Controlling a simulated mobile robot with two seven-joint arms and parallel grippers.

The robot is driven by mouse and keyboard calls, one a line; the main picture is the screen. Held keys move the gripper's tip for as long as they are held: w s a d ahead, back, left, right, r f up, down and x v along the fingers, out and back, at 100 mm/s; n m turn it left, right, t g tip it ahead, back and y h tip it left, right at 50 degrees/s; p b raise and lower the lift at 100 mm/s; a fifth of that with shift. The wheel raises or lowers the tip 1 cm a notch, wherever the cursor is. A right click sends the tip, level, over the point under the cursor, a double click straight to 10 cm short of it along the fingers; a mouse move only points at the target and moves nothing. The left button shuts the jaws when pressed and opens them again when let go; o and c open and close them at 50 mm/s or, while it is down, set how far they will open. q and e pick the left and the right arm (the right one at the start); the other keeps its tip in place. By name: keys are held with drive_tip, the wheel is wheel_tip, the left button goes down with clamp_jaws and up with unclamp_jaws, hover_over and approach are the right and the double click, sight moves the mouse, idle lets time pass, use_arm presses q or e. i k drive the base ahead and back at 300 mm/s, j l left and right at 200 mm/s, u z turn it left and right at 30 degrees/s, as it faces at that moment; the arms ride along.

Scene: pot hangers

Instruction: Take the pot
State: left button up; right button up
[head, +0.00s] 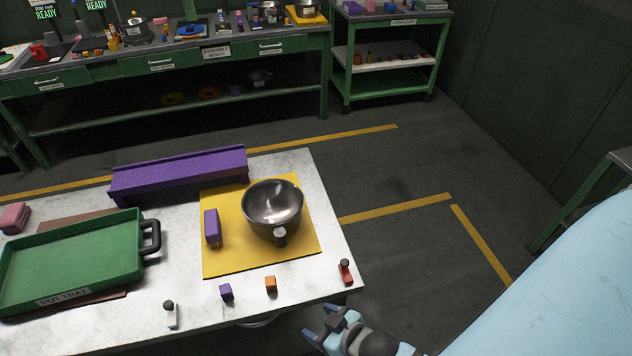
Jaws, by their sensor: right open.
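A shiny metal pot (272,203) stands upright on a yellow mat (222,263) on the near white table. Its short dark handle with a lighter round end points toward me. My right gripper (320,322) is at the bottom of the view, beyond the table's front right corner. It is open, empty and apart from the pot. My left gripper is not in view.
A purple block (212,228) stands left of the pot, and a long purple rack (180,174) lies behind. A green tray (75,262) is at left. Small purple (226,292) and orange (271,284) blocks and a red-based piece (346,272) line the front edge.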

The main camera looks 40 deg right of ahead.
sight(273, 207)
drive_tip(key=z, duration=0.75)
